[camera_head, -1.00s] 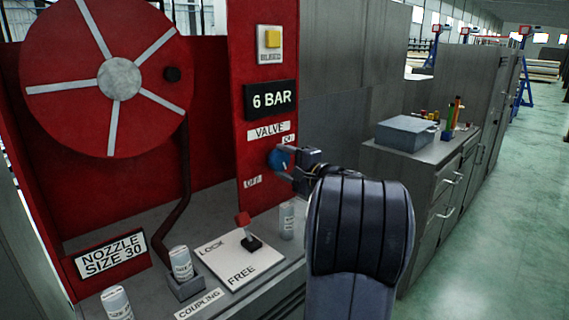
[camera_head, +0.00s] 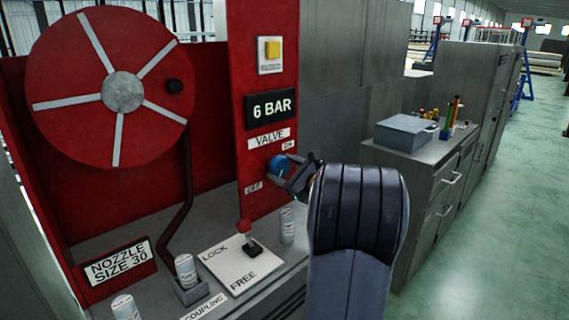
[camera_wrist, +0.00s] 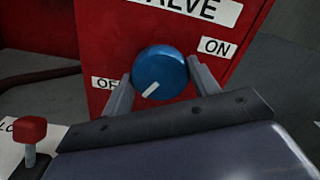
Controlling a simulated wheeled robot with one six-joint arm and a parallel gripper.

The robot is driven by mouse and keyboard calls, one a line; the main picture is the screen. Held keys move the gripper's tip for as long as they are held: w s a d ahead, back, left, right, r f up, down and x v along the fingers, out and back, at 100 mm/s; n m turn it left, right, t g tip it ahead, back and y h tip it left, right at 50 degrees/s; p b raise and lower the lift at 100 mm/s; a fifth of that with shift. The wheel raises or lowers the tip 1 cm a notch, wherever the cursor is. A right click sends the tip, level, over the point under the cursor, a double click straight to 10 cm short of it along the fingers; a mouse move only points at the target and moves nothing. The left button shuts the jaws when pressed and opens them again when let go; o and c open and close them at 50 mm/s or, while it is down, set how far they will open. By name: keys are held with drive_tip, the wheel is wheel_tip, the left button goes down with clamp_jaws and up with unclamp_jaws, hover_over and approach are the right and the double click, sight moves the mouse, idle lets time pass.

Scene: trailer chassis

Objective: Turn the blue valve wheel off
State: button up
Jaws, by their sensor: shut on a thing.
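The blue valve wheel (camera_head: 279,165) is on the red panel, below the VALVE label (camera_head: 269,139). In the wrist view the wheel (camera_wrist: 160,68) sits between my two fingers, and its white mark points down and to the left. The OFF label (camera_wrist: 104,83) is left of the wheel, partly hidden by my left finger. The ON label (camera_wrist: 216,47) is at the upper right. My gripper (camera_head: 288,172) is shut on the wheel, with one finger on each side of it. My wrist and forearm hide part of the gripper in the head view.
A red-topped lever (camera_head: 247,238) stands on the LOCK/FREE plate below. White cans stand nearby, one (camera_head: 287,226) close beneath my gripper. A large red reel (camera_head: 70,70) is at left. A grey cabinet (camera_head: 432,162) with a grey box (camera_head: 404,132) is at right.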

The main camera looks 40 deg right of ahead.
drive_tip(key=shift+m+p, duration=1.25)
drive_tip(key=shift+m, duration=0.75)
drive_tip(key=shift+f, duration=0.1)
drive_tip(key=o, duration=1)
drive_tip(key=s, duration=0.7)
drive_tip(key=s+b, duration=0.1)
drive_tip(key=s, duration=0.2)
drive_tip(key=shift+s+d, duration=0.4)
drive_tip(key=shift+w, duration=0.1)
drive_tip(key=w, duration=0.3)
drive_tip(key=w+p, duration=0.1)
drive_tip(key=w, duration=0.6)
drive_tip(key=shift+w+a, duration=0.35)
drive_tip(key=shift+a, duration=0.05)
